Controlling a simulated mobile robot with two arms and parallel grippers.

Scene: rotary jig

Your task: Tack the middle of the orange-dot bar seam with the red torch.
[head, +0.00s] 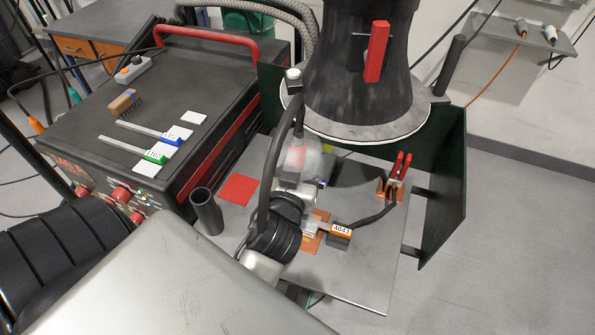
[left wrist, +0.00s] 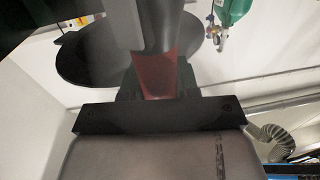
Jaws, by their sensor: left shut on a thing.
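My left gripper (head: 300,175) is over the metal table, with its arm coming in from the lower left. It is shut on the red torch, whose red body shows between the fingers in the left wrist view (left wrist: 160,75). In the head view the torch is mostly hidden by the wrist and a blurred pale patch. An orange-ended piece labelled 4043 (head: 341,231) lies just right of the wrist, by an orange patch (head: 311,243). I cannot make out the orange-dot bar seam or whether the torch tip touches anything. My right gripper is not in view.
A dark fume hood (head: 360,95) hangs low over the back of the table (head: 368,280). A red-handled clamp (head: 397,172) stands at the right with a black cable. A dark tube (head: 207,212), red square (head: 238,189) and welding machine (head: 200,75) are left. The front right is clear.

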